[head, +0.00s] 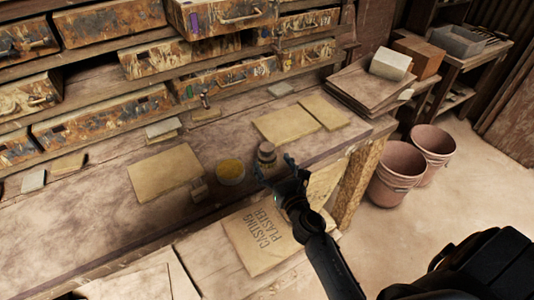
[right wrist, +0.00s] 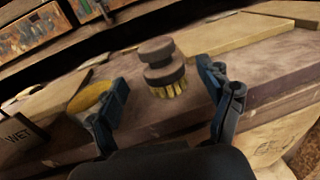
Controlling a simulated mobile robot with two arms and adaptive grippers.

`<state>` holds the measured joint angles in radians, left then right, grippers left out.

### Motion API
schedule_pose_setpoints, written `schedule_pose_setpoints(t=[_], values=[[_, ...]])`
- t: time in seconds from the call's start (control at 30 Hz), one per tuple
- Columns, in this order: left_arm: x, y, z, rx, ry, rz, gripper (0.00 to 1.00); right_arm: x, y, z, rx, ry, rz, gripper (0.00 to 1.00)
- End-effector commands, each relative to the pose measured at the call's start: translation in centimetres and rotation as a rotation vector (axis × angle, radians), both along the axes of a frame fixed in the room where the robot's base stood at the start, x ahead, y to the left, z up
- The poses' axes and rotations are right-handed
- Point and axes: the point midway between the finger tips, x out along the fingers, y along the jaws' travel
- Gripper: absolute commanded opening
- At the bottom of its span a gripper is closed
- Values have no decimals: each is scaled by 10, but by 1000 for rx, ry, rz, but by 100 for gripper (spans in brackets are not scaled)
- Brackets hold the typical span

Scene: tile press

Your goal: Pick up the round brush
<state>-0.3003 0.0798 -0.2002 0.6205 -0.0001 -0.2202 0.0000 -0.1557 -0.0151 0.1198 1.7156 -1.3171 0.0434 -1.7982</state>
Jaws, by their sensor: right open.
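The round brush (right wrist: 163,70) stands upright on the workbench, its dark knobbed wooden top above pale yellow bristles. In the right wrist view it is between and just beyond the fingers of my right gripper (right wrist: 165,95), which is open and empty. In the head view the brush (head: 267,154) shows just past the tips of my right gripper (head: 274,168), which partly covers its lower part. I cannot tell whether any finger touches it. My left gripper is not in either view.
A round yellow-topped container (head: 231,171) is close left of the brush, with a small block (head: 198,189) beside it. Flat tan boards (head: 164,174) lie around. A casting plaster bag (head: 262,240) lies in front. Drawers (head: 103,117) line the back; pink buckets (head: 398,172) stand right.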

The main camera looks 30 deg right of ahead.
Motion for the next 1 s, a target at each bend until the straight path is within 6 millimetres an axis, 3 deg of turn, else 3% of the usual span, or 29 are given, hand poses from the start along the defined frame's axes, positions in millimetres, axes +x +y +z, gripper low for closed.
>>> schedule_pose_setpoints(t=[0.3,0.6,0.9,1.0], values=[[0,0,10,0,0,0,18,44,-5,4,4,-2,-1,80],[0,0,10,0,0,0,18,48,-6,3,2,-1,0,80],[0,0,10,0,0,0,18,48,-6,3,2,-1,0,19],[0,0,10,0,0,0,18,48,-6,3,2,-2,0,14]])
